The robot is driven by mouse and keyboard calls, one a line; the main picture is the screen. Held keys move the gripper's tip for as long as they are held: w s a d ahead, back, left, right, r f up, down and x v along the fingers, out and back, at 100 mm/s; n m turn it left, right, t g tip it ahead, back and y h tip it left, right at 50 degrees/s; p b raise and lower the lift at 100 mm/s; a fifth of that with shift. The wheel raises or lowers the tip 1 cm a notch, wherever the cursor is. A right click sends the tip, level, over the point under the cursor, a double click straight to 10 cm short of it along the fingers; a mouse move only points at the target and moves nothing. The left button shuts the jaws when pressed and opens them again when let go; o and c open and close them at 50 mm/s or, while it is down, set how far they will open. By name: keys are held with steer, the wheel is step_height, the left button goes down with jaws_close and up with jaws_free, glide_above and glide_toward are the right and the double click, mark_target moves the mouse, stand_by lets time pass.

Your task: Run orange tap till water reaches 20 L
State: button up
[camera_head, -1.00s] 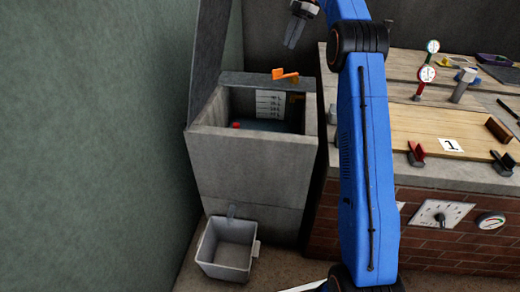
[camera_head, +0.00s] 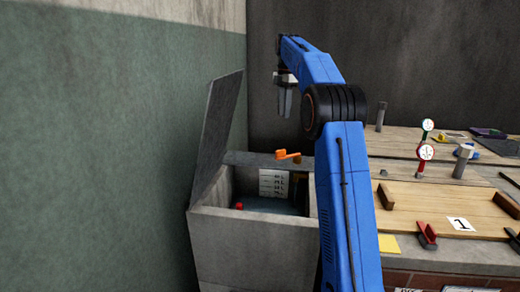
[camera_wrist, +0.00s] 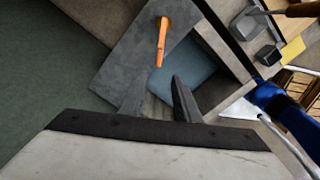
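The orange tap (camera_head: 288,154) sits on the back rim of the grey water tank (camera_head: 222,224). In the wrist view its long orange lever (camera_wrist: 162,42) lies beyond my fingertips, apart from them. A white level scale (camera_head: 272,183) is on the tank's inner back wall; its marks are too small to read. Bluish water (camera_head: 268,204) lies in the tank, also in the wrist view (camera_wrist: 187,78), with a red float-like piece (camera_head: 239,206) at the left. My gripper (camera_head: 284,112) points down above the tap, empty; in the wrist view its fingers (camera_wrist: 160,90) are apart.
The tank's raised lid (camera_head: 215,137) leans at its left side. The wall is close on the left.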

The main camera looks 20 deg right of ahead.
steer(key=f, duration=1.7)
steer(key=shift+a, duration=0.35)
jaws_close()
